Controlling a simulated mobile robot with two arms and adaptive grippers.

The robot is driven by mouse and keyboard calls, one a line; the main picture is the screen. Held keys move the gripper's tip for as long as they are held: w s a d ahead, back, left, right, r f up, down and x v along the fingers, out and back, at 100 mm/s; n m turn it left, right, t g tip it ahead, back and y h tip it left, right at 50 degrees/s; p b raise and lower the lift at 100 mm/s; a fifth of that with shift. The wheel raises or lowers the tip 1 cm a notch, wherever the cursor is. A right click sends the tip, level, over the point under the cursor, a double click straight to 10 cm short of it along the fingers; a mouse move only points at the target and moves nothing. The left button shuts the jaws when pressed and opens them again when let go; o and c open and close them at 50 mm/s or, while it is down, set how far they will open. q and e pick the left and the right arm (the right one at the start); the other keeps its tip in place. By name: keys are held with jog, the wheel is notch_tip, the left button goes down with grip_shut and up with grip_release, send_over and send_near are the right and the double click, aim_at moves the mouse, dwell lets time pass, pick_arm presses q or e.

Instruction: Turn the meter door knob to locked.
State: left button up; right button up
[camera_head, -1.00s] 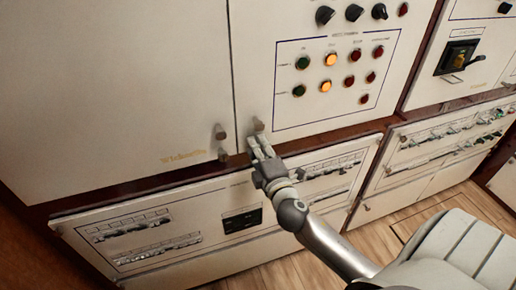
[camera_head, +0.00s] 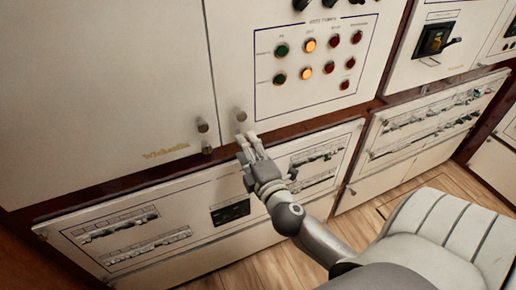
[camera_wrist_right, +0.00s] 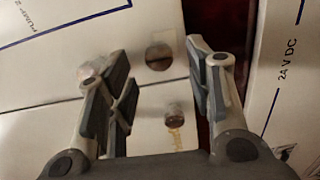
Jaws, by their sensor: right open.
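Small round knobs sit by the seam between two upper cream doors. One knob (camera_head: 240,114) is at the lower left corner of the door with the lights. Another knob (camera_head: 203,125) and a lower dark fitting (camera_head: 207,150) are on the left door. I cannot tell which is the meter door knob. My right gripper (camera_head: 247,145) is open, just below the right door's knob. In the right wrist view the gripper (camera_wrist_right: 165,88) has a dark round fitting (camera_wrist_right: 158,57) and a knob (camera_wrist_right: 175,112) showing between its spread fingers, with nothing visibly held. My left gripper is not in view.
Indicator lights (camera_head: 309,46) sit in a framed panel on the right door. Lower breaker panels (camera_head: 120,232) lie below a dark reddish ledge. Wooden floor (camera_head: 400,190) shows at lower right.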

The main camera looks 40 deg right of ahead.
jog(key=v, duration=0.7)
jog(key=shift+s, duration=0.4)
jog(key=shift+a, duration=0.1)
jog(key=s+a+f+m+g+y, duration=0.1)
jog(key=s+f+m+g, duration=0.15)
jog(key=f, duration=1.05)
jog(key=s+a+f+m+g+y, duration=0.1)
jog(key=s+a+f+g, duration=0.15)
jog(key=f, duration=0.95)
jog(key=s+a+f+m+g+y, duration=0.15)
jog(key=f+g, duration=0.25)
jog(key=f, duration=0.9)
jog(key=s+a+f+m+g, duration=0.1)
jog(key=s+f+m+g, duration=0.4)
jog(key=s+f, duration=1.1)
jog(key=shift+s+f+m, duration=0.25)
jog(key=shift+s+m, duration=0.05)
jog(key=shift+s, duration=0.9)
jog(key=s+f+g, duration=0.1)
jog(key=s, duration=0.2)
jog(key=s+f+m, duration=0.1)
jog(key=s, duration=0.1)
jog(key=s+f+m+g, duration=0.1)
jog(key=s, duration=0.2)
jog(key=shift+s+f+g+y, duration=0.15)
jog(key=shift+s+g+y, duration=0.1)
jog(key=shift+s+g, duration=0.05)
jog(key=shift+c, duration=0.5)
